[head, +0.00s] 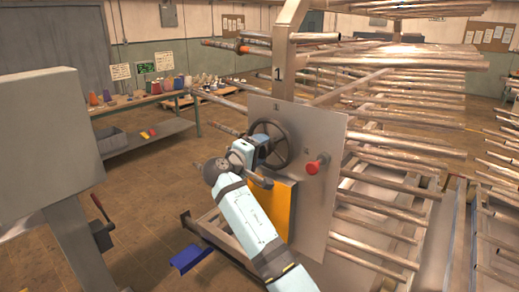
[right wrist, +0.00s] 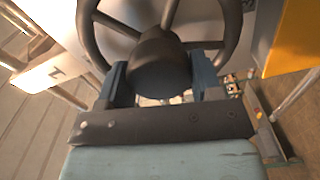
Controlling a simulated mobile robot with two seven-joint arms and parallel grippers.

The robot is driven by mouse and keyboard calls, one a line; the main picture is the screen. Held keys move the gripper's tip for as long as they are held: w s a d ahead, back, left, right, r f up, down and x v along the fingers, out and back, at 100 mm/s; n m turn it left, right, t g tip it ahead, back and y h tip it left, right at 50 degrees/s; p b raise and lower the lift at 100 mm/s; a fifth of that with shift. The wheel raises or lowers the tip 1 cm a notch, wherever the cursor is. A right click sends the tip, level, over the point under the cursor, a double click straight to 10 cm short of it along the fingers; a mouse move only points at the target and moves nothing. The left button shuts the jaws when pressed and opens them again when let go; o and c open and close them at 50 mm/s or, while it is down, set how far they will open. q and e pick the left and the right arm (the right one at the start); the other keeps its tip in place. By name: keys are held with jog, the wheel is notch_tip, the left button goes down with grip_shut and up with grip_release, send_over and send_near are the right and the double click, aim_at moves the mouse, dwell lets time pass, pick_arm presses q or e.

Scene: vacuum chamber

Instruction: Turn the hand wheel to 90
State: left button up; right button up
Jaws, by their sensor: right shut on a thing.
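The dark round hand wheel (head: 289,146) is mounted on the grey metal panel (head: 318,208). My right gripper (head: 262,141) is at the wheel's middle. In the right wrist view, the two blue-grey fingers of this gripper (right wrist: 162,80) stand on either side of the wheel's dark hub (right wrist: 158,62) and are shut on it. Spokes spread out behind the hub to the rim. In the head view, the gripper covers the left part of the wheel. Small marks on the panel are too small to read surely. My left gripper is not in view.
A red button (head: 318,163) sticks out to the right of the wheel. A yellow box (head: 273,207) is below it. A rack of copper-coloured tubes (head: 400,150) stands behind and to the right. A grey cabinet (head: 45,140) stands at left.

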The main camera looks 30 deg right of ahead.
jog(key=o, duration=1.3)
jog(key=shift+c, duration=0.2)
jog(key=b+v, duration=0.3)
jog(key=v, duration=1.1)
jog(key=shift+b, duration=0.35)
jog(key=shift+d, duration=0.1)
